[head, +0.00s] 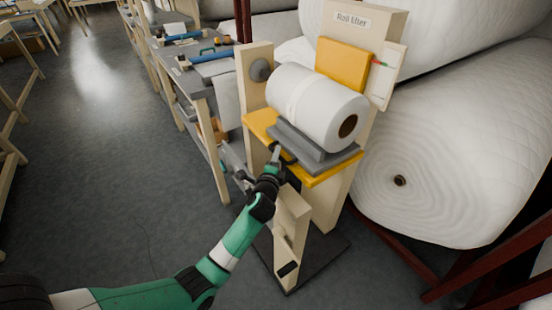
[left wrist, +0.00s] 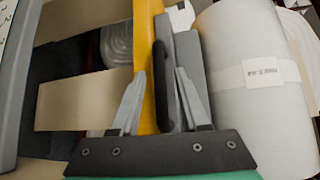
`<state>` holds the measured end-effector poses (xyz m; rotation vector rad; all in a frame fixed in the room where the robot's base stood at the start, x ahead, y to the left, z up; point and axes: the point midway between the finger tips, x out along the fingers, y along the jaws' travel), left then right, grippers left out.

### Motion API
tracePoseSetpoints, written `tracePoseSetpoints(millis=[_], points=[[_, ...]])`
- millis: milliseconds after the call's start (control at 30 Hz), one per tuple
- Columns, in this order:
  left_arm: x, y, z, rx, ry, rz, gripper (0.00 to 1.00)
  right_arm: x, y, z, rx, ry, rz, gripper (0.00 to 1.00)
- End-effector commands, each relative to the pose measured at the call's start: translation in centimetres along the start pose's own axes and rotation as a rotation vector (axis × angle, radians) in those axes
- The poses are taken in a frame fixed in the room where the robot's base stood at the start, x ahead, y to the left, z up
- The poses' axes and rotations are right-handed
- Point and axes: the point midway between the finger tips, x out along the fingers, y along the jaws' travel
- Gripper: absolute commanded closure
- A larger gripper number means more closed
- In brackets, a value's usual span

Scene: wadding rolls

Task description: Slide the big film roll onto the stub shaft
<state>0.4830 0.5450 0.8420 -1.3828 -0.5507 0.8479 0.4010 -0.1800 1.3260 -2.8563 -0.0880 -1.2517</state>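The big film roll (head: 318,105) is white with a brown core. It lies on a grey cradle (head: 320,155) on the yellow table (head: 258,125) of the roll lifter. A grey round hub (head: 260,70) on the left wooden post faces the roll's far end; I cannot tell whether it is the stub shaft. My left gripper (head: 277,153) is at the cradle's front left edge. In the left wrist view its fingers (left wrist: 160,78) stand apart on either side of a dark upright handle (left wrist: 161,90), with the roll (left wrist: 250,75) to the right. My right gripper is not in view.
Huge wadding rolls (head: 450,150) on dark red racks crowd the right side. A workbench (head: 195,75) with blue rollers stands behind left. The lifter's yellow back panel (head: 344,65) rises behind the roll. The floor (head: 95,170) at left is clear.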

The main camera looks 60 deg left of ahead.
Motion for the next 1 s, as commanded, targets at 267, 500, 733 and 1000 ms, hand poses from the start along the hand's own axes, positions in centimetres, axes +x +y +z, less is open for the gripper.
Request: tracePoseSetpoints(millis=[267, 500, 733, 1000], points=[[-0.03, 0.01, -0.01, 0.000, 0.000, 0.000, 1.00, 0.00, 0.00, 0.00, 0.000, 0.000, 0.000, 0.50], [-0.04, 0.01, -0.02, 0.000, 0.000, 0.000, 1.00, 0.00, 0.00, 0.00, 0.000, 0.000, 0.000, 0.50], [-0.04, 0.00, -0.02, 0.000, 0.000, 0.000, 1.00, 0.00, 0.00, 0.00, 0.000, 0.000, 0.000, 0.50], [-0.04, -0.01, -0.03, 0.000, 0.000, -0.001, 1.00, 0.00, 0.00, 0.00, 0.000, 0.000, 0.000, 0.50]])
